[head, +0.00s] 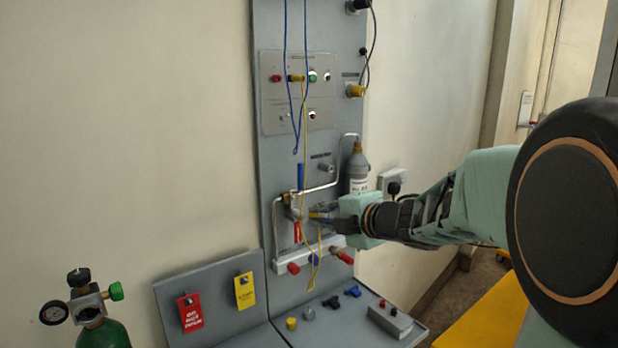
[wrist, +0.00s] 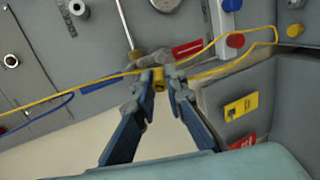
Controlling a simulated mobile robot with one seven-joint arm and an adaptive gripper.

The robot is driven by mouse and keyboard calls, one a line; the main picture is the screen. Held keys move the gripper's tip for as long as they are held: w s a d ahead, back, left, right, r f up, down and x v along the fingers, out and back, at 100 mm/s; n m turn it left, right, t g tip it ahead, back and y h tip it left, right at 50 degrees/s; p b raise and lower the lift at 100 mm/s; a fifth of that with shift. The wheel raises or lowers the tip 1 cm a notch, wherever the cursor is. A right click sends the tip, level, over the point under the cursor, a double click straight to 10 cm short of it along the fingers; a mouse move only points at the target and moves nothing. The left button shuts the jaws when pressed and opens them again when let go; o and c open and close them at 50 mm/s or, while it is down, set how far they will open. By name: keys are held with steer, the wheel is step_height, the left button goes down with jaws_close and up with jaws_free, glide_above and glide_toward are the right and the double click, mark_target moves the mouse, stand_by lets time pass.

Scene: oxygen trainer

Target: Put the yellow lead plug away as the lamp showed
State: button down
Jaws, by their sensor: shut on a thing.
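My gripper (head: 318,214) is in front of the lower part of the grey upright panel (head: 270,190). In the wrist view, its two blue fingers (wrist: 160,80) are closed on the yellow lead plug (wrist: 159,86). The yellow lead (head: 303,150) hangs from the upper sockets down to my gripper. In the wrist view it runs in from the left and loops at the right. A socket plate (head: 290,120) high on the panel has red, yellow and green round fittings in its upper row. I cannot tell which lamp, if any, is lit.
Behind my gripper are a silver pipe, a red handle (head: 297,232) and a grey bottle (head: 357,170). Below is a white strip (head: 285,262) with red and blue knobs. Red (head: 190,312) and yellow (head: 245,290) tags stand lower left. A blue lead (head: 286,40) hangs above.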

steer(key=s+d+f+g+b, duration=0.1)
steer(key=s+f+b, duration=0.2)
steer(key=f, duration=0.6)
steer(key=s+d+f+g+h+b, duration=0.1)
steer(key=s+f+b, duration=0.2)
steer(key=f, duration=0.7)
steer(key=s+d+f+g+b, duration=0.1)
steer(key=s+f+g+b, duration=0.1)
steer(key=f, duration=0.8)
steer(key=shift+s+d+f+h+b, duration=0.15)
steer(key=shift+s+h+b, duration=0.25)
steer(key=shift+b, duration=0.2)
step_height(320, 180, down, 5)
steer(key=b, duration=0.5)
steer(key=shift+f+b, duration=0.4)
steer(key=shift+b, duration=0.05)
steer(key=c, duration=1.9)
jaws_free()
steer(key=shift+v, duration=3.8)
steer(key=shift+w, duration=0.1)
